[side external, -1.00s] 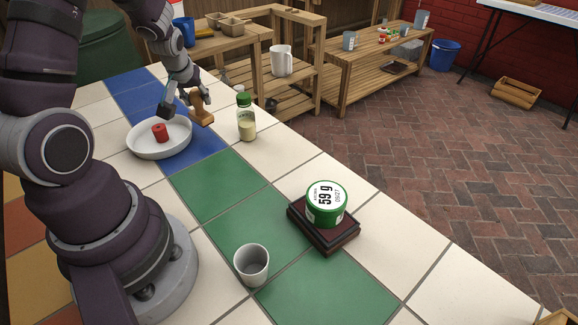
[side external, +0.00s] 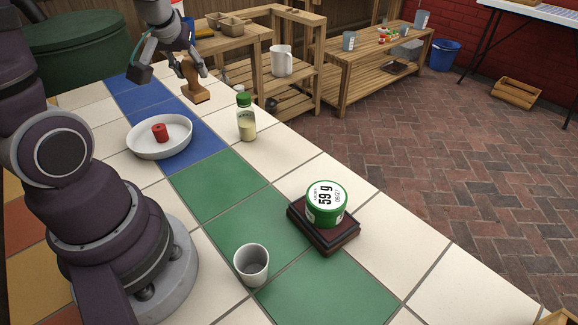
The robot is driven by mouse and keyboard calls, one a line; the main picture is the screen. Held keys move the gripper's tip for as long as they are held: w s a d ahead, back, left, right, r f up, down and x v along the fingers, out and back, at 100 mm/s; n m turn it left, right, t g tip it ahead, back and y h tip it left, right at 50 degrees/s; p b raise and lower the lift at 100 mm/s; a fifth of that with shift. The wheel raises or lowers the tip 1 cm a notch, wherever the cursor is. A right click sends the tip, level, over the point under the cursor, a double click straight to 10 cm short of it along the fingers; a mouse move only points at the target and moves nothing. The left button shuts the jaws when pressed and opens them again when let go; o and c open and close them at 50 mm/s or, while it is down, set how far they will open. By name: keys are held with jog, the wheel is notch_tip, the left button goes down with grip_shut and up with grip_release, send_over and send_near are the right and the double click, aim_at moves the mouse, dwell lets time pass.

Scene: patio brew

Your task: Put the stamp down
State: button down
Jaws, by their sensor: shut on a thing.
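My gripper (side external: 182,62) is at the upper left, shut on the wooden stamp (side external: 195,90). The stamp has a light brown handle and a wider block at its lower end. It hangs in the air, roughly upright, above the far end of the tiled counter. It is behind the white dish and left of the capped bottle, as seen here. The exact finger contact on the handle is small and partly hidden.
A white dish (side external: 136,146) holds a red cylinder (side external: 160,133). A green-capped bottle (side external: 246,126) stands to its right. Green tiles between are clear.

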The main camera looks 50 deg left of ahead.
jog(key=w+d+m+t+h, duration=0.2)
jog(key=w+d+m+h, duration=0.3)
jog(key=w+d+m, duration=0.75)
jog(key=d+f+n, duration=0.1)
jog(key=f, duration=0.3)
jog(key=s+d+f+n, duration=0.1)
jog(key=f, duration=0.3)
jog(key=f+n, duration=0.1)
jog(key=f, duration=0.3)
jog(key=shift+s+d+f, duration=0.15)
jog(key=shift+s+d, duration=0.05)
jog(key=shift+d, duration=0.2)
jog(key=shift+f, duration=0.4)
jog(key=shift+f, duration=0.1)
jog(key=c, duration=0.8)
grip_release()
